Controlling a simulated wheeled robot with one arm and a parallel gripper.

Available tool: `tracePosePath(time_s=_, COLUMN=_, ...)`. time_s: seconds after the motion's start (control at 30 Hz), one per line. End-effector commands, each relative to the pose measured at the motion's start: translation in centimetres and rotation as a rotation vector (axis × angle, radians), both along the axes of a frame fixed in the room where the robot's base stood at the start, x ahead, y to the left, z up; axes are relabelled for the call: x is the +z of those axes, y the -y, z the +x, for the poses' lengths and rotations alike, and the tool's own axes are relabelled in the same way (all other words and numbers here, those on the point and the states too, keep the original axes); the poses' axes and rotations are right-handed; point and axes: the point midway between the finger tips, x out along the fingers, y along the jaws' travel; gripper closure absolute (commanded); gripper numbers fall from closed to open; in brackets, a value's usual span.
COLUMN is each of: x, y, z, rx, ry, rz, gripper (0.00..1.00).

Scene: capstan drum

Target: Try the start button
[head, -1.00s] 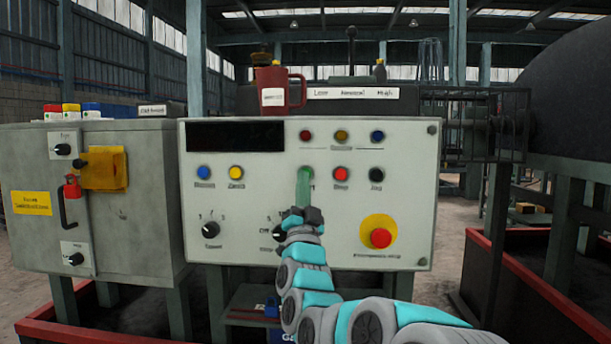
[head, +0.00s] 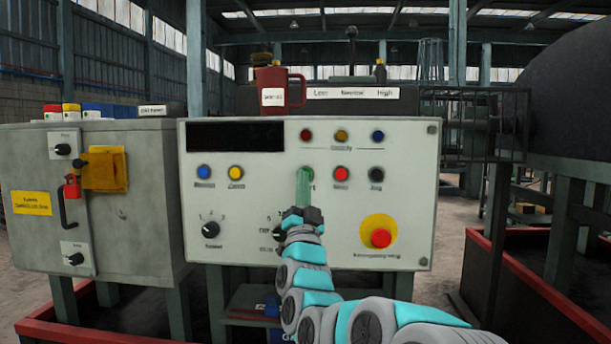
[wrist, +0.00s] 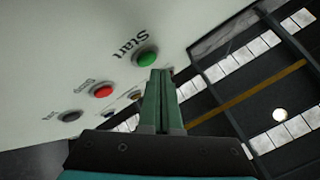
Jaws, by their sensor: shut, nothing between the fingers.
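The green start button (wrist: 147,56), with the word "Start" beside it, is on the pale control panel (head: 270,215). In the head view the button (head: 309,171) is mostly hidden behind my fingertips. My gripper (head: 303,172) is shut and empty, its green fingers pointing at the panel. In the wrist view the closed fingertips (wrist: 161,72) lie at the button's lower right edge. I cannot tell whether they touch it.
A red button (head: 341,174) and a black button (head: 376,174) sit right of the start button. A red emergency stop (head: 380,238) on a yellow disc is lower right. A red mug (head: 271,88) stands above the panel. A grey cabinet (head: 140,215) is at left.

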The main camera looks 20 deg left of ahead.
Motion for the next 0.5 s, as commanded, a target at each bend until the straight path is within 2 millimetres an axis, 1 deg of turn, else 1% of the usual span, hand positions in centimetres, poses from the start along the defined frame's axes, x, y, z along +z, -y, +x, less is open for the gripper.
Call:
tracePosePath(time_s=0.23, x=-0.08, y=-0.18, z=0.71, rx=0.000, ry=-0.002, rz=-0.002, gripper=1.00)
tracePosePath(time_s=0.5, x=0.00, y=-0.18, z=0.74, rx=0.000, ry=-0.001, rz=-0.001, gripper=1.00)
